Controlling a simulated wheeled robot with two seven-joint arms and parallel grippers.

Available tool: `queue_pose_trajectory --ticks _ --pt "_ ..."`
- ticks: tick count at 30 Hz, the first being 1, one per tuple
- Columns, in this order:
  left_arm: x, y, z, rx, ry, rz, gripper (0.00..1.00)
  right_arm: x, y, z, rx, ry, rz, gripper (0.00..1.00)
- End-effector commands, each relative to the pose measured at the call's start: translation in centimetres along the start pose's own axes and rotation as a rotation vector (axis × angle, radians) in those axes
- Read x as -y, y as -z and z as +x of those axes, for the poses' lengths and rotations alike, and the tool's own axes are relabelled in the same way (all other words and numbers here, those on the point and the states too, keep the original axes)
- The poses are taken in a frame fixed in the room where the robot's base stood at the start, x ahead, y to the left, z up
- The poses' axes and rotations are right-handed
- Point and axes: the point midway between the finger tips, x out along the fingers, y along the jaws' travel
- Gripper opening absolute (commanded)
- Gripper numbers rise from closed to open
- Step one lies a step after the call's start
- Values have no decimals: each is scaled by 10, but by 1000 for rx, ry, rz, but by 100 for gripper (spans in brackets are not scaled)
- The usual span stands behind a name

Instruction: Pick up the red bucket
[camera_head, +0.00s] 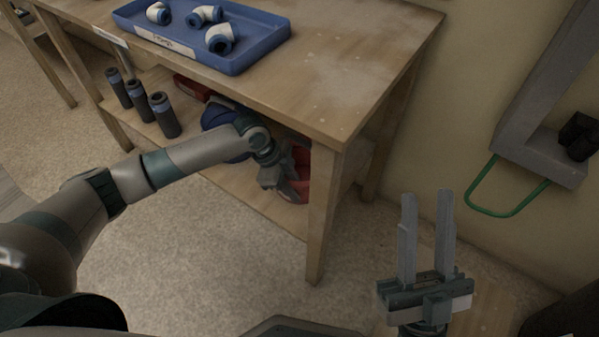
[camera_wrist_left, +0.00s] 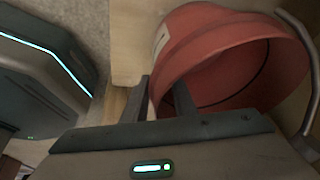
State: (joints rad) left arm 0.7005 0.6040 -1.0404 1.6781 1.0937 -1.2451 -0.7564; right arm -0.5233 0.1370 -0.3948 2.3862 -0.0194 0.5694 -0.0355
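The red bucket (camera_head: 301,165) sits on the low shelf under the table, partly hidden by my left gripper and a table leg. In the left wrist view the bucket (camera_wrist_left: 215,45) fills the upper right, with its open mouth facing the camera and a grey handle at the right. My left gripper (camera_head: 277,181) is at the bucket; its fingers (camera_wrist_left: 164,90) are parted, with the bucket's wall between them, one finger outside and one inside the mouth. A gap shows between the fingers. My right gripper (camera_head: 428,205) is open and empty, right of the table.
The wooden table (camera_head: 330,85) carries a blue tray (camera_head: 262,55) of pipe fittings. Several dark cylinders (camera_head: 163,112) and a blue object (camera_head: 222,125) are on the low shelf. A table leg (camera_head: 322,225) stands right of the bucket. The floor in front is clear.

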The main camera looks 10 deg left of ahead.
Motion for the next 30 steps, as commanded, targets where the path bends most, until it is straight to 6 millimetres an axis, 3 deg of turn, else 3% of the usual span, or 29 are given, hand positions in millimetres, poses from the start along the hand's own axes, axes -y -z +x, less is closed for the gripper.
queue_pose_trajectory --ticks 11,14,15,30 --pt "0 0 0 0 0 0 25 1 0 0 3 0 2 31" --pt "0 0 0 0 0 0 1 1 -1 0 4 0 2 31" --pt "0 0 0 0 0 0 0 1 -1 0 4 0 2 31" --pt "1 3 -7 -1 1 1 0 2 -1 1 17 0 3 31"
